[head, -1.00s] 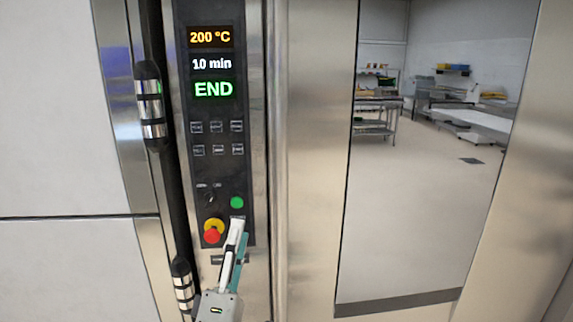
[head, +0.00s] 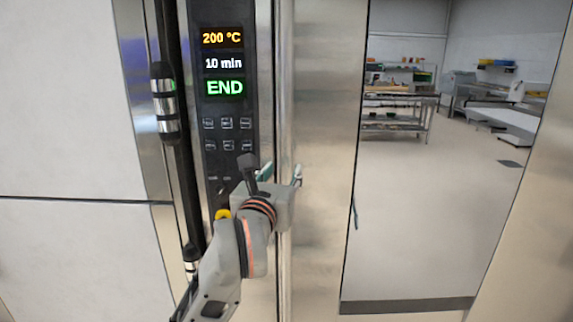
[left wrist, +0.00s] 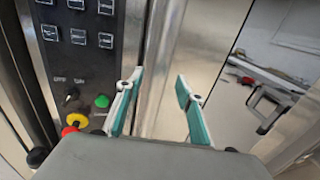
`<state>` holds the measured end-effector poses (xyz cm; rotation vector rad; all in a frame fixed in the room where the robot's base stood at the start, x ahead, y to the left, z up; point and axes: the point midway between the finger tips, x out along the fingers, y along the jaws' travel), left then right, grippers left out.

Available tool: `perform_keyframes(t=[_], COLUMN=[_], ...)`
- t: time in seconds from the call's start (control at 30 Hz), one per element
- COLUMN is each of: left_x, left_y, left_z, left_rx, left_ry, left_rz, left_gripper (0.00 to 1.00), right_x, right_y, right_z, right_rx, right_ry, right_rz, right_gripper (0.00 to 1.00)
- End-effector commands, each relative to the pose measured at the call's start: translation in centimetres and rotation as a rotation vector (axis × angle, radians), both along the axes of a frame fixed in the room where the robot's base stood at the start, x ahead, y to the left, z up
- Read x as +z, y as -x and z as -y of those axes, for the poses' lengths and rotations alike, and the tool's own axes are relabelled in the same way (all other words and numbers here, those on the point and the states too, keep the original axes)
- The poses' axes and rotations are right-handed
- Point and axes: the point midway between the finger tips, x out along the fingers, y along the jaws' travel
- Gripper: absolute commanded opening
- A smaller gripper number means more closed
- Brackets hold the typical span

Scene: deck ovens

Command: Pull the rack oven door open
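The rack oven door (head: 318,120) is a brushed steel panel with a tall glass pane (head: 430,210); it appears shut. A vertical polished steel bar (head: 284,90) runs along its left edge, beside the control panel (head: 225,125). My left gripper (head: 281,172) is in front of this bar, its wrist covering the panel's lower part. In the left wrist view, my left gripper (left wrist: 160,100) is open, with its teal-padded fingers apart and the vertical steel bar (left wrist: 158,75) showing between them. I cannot tell whether they touch it. My right gripper is not in view.
The panel reads 200 °C, 10 min and END. Its green button (left wrist: 101,101) and red-yellow stop knob (left wrist: 75,122) lie left of the fingers. A black post with chrome bands (head: 165,105) stands further left. The pane shows tables (head: 395,110) and clear floor.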

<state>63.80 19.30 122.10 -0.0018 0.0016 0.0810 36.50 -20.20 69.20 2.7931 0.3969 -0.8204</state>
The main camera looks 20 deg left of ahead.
Motion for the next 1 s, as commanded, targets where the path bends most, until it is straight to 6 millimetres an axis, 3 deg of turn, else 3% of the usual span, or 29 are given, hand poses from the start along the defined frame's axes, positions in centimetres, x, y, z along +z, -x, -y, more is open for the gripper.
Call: perform_keyframes(t=[0.3, 0.67, 0.8, 1.0], left_x=[0.1, 0.0, 0.0, 0.0], left_y=[-4.1, -4.7, -4.7, -4.7], left_z=[-0.4, -0.5, -0.5, -0.5], left_rx=[0.003, 0.002, 0.002, 0.002], left_ry=[-0.002, -0.001, -0.001, -0.001], left_rz=[0.001, 0.001, 0.001, 0.001], left_gripper=[0.37, 0.37, 0.03, 0.0], right_x=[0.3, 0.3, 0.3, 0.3], right_y=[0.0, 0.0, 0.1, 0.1], right_z=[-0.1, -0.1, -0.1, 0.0], right_rx=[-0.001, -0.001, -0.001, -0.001], right_ry=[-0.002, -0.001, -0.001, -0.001], right_rz=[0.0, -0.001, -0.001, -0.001], right_gripper=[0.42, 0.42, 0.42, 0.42])
